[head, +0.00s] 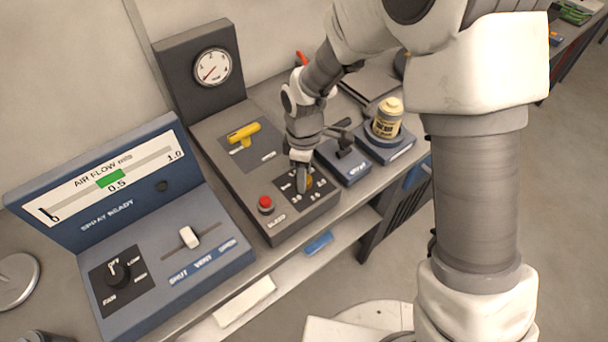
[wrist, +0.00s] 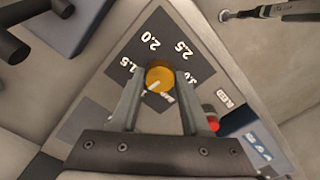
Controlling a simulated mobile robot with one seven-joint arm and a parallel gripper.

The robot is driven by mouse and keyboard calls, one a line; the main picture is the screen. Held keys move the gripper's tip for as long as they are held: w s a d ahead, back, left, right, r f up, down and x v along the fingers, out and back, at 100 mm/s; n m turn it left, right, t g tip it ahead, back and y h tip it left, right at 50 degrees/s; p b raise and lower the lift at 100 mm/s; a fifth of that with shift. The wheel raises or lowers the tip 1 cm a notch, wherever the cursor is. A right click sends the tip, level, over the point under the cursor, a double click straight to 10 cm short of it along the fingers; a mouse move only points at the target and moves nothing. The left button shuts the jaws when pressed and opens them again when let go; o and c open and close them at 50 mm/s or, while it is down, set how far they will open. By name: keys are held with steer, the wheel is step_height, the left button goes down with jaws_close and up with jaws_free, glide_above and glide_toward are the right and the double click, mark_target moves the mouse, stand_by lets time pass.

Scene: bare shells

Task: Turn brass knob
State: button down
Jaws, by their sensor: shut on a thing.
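The brass knob (wrist: 159,77) is a round yellow-gold dial with a light pointer line, on a dark plate with a number scale. In the wrist view its line points down and to the left, and the numbers 1.5, 2.0, 2.5 and 3.0 show around it. My gripper (wrist: 160,90) has its two fingers on either side of the knob, shut on it. In the head view my gripper (head: 304,181) reaches down to the front of the grey panel. Only a sliver of the knob (head: 309,182) shows there, the rest hidden by the fingers.
A red bleed button (head: 265,204) sits left of the knob. A yellow lever (head: 243,132) and a pressure gauge (head: 212,67) are behind it. A blue air flow console (head: 170,265) stands at left. A small blue box (head: 343,163) and a jar (head: 387,119) are close on the right.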

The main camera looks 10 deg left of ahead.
steer(key=m+b, duration=0.2)
steer(key=m, duration=0.4)
steer(key=m+b, duration=0.1)
steer(key=m, duration=0.4)
steer(key=m+b, duration=0.1)
steer(key=m, duration=1)
steer(key=shift+m, duration=0.3)
stand_by(0.4)
steer(key=shift+c, duration=1.9)
jaws_free()
steer(key=shift+r, duration=0.1)
